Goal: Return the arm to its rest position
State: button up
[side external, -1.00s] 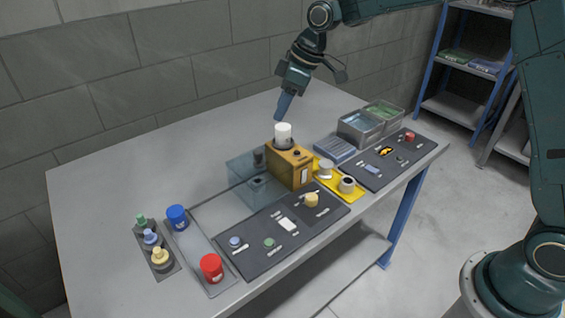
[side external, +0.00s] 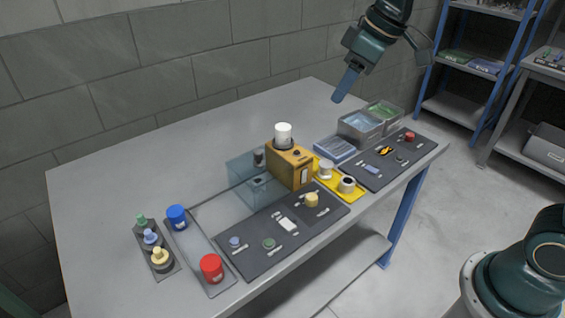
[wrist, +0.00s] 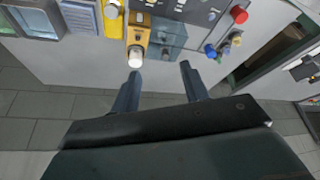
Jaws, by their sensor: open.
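My gripper (side external: 346,86) is in the air above the back of the table (side external: 130,180), over the far side of the grey bins. Its blue fingers point down and hold nothing. In the wrist view my gripper (wrist: 160,82) shows two separate fingers with an empty gap between them. The yellow-orange box (side external: 291,167) with a white cylinder (side external: 283,134) on top stands on the table, to the left of and below my gripper. The white cylinder also shows in the wrist view (wrist: 135,56), clear of the fingers.
Two grey bins (side external: 361,128) and a dark tool mat (side external: 376,170) are at the right. A red jar (side external: 211,267) and a blue jar (side external: 177,217) stand on a left tray. A clear box (side external: 255,178) adjoins the yellow-orange box. A blue-framed shelf (side external: 478,62) stands behind right.

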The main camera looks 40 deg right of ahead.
jog(key=s+d+f+m+h, duration=0.1)
jog(key=s+d+m, duration=0.1)
jog(key=s, duration=0.9)
jog(key=s+d+f+m+t, duration=0.1)
jog(key=s+d+m, duration=0.1)
jog(key=s, duration=0.9)
jog(key=shift+d+m+h, duration=0.35)
jog(key=shift+m+h, duration=0.05)
jog(key=shift+m, duration=0.3)
